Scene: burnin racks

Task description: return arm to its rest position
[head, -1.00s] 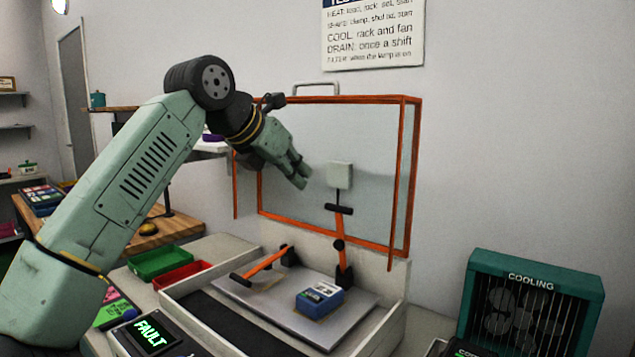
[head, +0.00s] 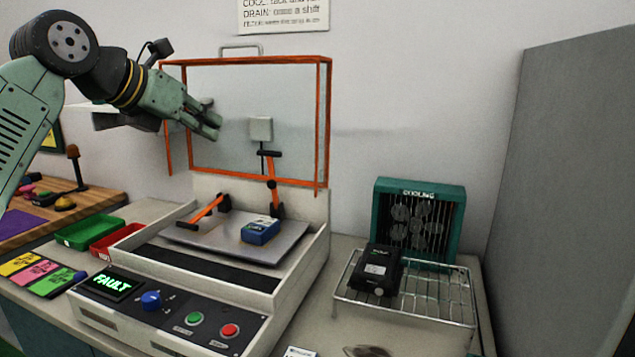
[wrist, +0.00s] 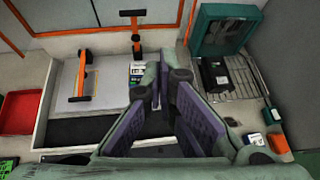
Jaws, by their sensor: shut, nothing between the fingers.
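My arm reaches in from the upper left of the head view. My gripper (head: 212,124) is raised in front of the orange-framed clear cover (head: 325,120) of the test station, above its metal plate. In the wrist view my gripper (wrist: 163,85) shows its purple-padded fingers meeting at the tips, with nothing held. A blue unit (head: 260,231) sits on the metal plate (head: 205,240) below, apart from the fingers. It is partly hidden behind a finger in the wrist view (wrist: 137,74).
Orange clamps (head: 272,185) stand on the plate. Green (head: 90,232) and red (head: 117,238) trays lie to its left. The display (head: 112,284) reads FAULT. At right, a black unit (head: 376,268) rests on a wire rack (head: 440,300) before a teal COOLING fan (head: 420,190).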

